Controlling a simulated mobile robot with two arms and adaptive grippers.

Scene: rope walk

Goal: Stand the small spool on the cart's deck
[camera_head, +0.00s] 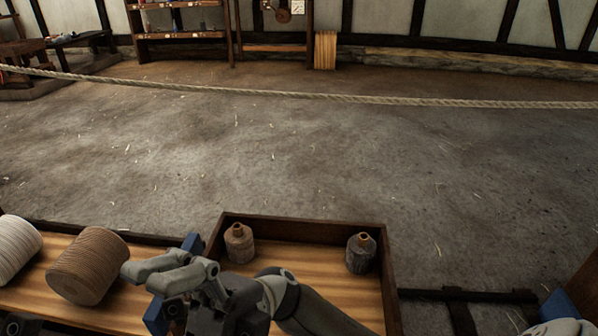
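A brown ribbed spool (88,265) is on a plank surface (125,313) at the lower left. A white spool (15,250) is left of it, cut by the picture edge. I cannot tell for sure which is the small spool. A dark-rimmed plank deck (389,278), possibly the cart's, is at the lower middle. My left gripper (172,280) is just right of the brown spool, its blue pads apart with nothing visible between them. My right gripper (559,318) shows only in part at the lower right corner; its opening is hidden.
Two small bottle-like things stand on the rimmed deck, one brown (239,243) at its left and one grey (361,253) at its right. Bare deck lies between them. A rope (330,97) stretches across the room. The floor beyond is open. Shelves (180,20) stand behind.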

